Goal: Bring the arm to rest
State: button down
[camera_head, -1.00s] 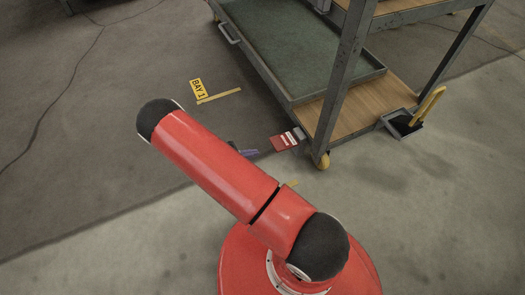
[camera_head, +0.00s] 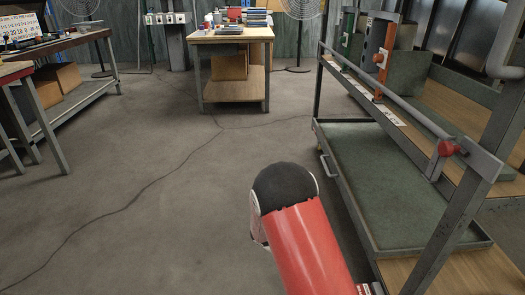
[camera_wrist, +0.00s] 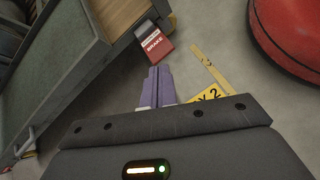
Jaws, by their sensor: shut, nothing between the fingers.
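My gripper (camera_wrist: 158,72) shows in the wrist view as two pale purple fingers pressed together, with nothing between them. It points down toward the grey floor, just short of a red label marked BRAKE (camera_wrist: 153,46). In the head view my red arm link with its dark joint cap (camera_head: 285,185) rises at the lower middle, left of a rack cart. My gripper is not visible in the head view.
The rack cart has a green lower tray (camera_head: 400,185) and a red knob (camera_head: 446,148) on its rail. A yellow sign (camera_wrist: 207,95) is partly hidden behind my gripper body. A workbench (camera_head: 230,36) stands at the back. The floor at left is clear except a cable (camera_head: 140,192).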

jog(key=s+r+m+t+y+p, duration=0.2)
jog(key=s+r, duration=0.5)
jog(key=r, duration=0.4)
jog(key=s+r+m+t+y+p, duration=0.1)
jog(key=s+r+m+t+y, duration=0.2)
jog(key=r, duration=0.9)
jog(key=s+a+r+m+t+y+p, duration=0.1)
jog(key=s+r+m+y, duration=0.4)
jog(key=s+r, duration=0.5)
jog(key=shift+s+r+m+t+p, duration=0.3)
jog(key=shift+r+m+t+p, duration=0.6)
jog(key=shift+m, duration=0.3)
